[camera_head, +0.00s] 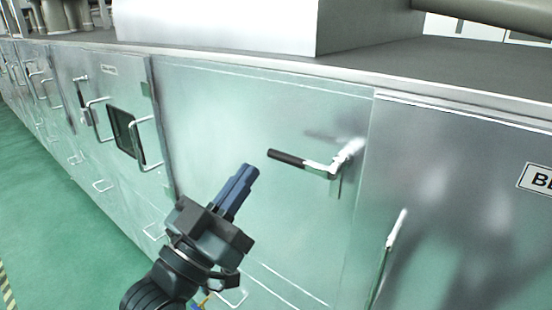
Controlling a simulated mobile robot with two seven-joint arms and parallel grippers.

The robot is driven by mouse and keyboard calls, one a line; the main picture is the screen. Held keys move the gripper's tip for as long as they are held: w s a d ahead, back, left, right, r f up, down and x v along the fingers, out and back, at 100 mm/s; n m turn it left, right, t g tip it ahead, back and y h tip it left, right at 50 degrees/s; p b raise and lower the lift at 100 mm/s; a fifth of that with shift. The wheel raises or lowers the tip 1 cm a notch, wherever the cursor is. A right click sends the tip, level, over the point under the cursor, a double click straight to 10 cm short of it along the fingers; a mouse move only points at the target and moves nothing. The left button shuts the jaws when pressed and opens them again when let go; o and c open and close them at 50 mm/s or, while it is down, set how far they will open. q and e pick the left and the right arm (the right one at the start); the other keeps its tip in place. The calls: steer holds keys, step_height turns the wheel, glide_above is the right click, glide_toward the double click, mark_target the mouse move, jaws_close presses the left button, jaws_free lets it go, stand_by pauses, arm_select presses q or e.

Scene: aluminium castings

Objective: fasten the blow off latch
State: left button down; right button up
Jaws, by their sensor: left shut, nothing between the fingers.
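The latch (307,163) is a metal lever with a black grip, mounted at the right side of a large silver door panel (215,120). Its grip points left, roughly level and tilted slightly up, and its pivot end is at the right by the door seam. My left gripper (249,172) is shut and empty, just left of and slightly below the tip of the black grip. A gap shows between them in the picture; whether they differ in depth I cannot tell. My right gripper is not in view.
A partly cut-off label plate (538,179) starting with "BL" is on the right panel, near a vertical metal handle (388,255). More doors with handles and a dark window (124,132) run to the left. Green floor (60,210) is open at lower left.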

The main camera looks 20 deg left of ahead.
arm_select(q)
steer(key=w+b, duration=0.1)
step_height(320, 180, up, 4)
steer(key=r+b, duration=0.1)
steer(key=b, duration=0.4)
glide_above(277, 159)
steer(key=s, duration=0.3)
steer(key=f, duration=0.3)
steer(key=shift+w+d+f, duration=0.3)
steer(key=shift+f, duration=0.1)
steer(key=shift+w+f, duration=0.1)
steer(key=shift+f, duration=0.3)
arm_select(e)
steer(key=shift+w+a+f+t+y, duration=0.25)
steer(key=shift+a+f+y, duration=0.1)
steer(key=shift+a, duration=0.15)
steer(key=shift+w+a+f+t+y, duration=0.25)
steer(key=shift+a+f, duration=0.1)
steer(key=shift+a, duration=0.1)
arm_select(q)
steer(key=shift+f, duration=0.1)
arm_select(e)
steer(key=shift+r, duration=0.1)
